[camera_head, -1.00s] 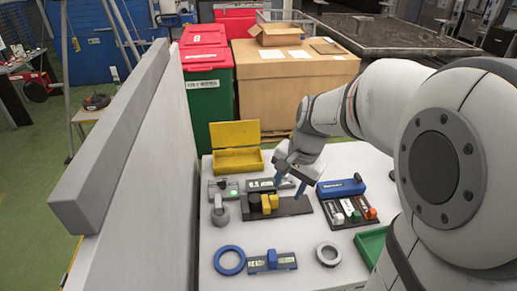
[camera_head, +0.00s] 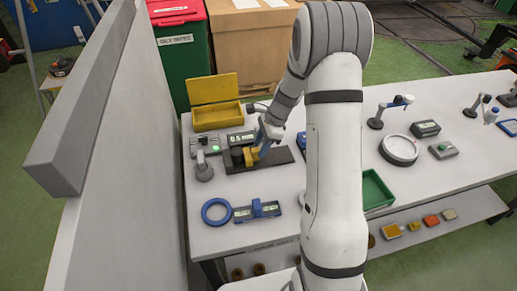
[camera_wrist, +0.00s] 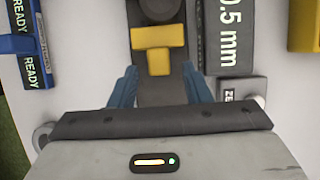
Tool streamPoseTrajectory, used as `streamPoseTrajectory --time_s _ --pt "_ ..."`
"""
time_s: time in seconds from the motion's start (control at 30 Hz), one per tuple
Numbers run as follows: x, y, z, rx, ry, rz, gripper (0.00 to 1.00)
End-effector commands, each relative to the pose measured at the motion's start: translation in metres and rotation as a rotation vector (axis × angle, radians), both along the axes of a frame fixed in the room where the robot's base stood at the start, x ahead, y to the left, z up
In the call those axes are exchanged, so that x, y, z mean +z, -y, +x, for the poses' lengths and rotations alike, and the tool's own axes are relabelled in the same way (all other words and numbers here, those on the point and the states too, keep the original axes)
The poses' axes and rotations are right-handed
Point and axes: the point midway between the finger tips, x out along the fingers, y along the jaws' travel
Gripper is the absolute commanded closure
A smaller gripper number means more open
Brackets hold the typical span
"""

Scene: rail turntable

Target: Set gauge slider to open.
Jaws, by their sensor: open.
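The gauge is a dark base plate (camera_head: 278,160) on the white table, with a dark round post and a yellow slider (camera_head: 247,157). In the wrist view the yellow slider (camera_wrist: 158,38) is T-shaped and stands beside the dark post (camera_wrist: 158,8). A display (camera_wrist: 232,35) reading 0.5 mm is next to it. My gripper (camera_head: 262,150) is low over the plate at the slider's right side. In the wrist view my gripper (camera_wrist: 161,88) is open, its blue fingers straddling the dark rail below the slider, with nothing visible between them but rail. Finger contact cannot be told.
A grey box with a green light (camera_head: 205,146) and a grey knob (camera_head: 203,171) stand left of the gauge. A blue ring (camera_head: 216,211) and a blue block (camera_head: 257,210) lie in front. An open yellow box (camera_head: 217,118) is behind. A tall grey wall panel (camera_head: 120,150) borders the left.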

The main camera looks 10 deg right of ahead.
Motion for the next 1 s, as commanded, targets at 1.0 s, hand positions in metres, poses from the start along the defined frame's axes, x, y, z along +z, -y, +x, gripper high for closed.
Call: streamPoseTrajectory --time_s 1.0 --pt "-0.026 -0.010 0.000 0.001 0.001 -0.001 0.95"
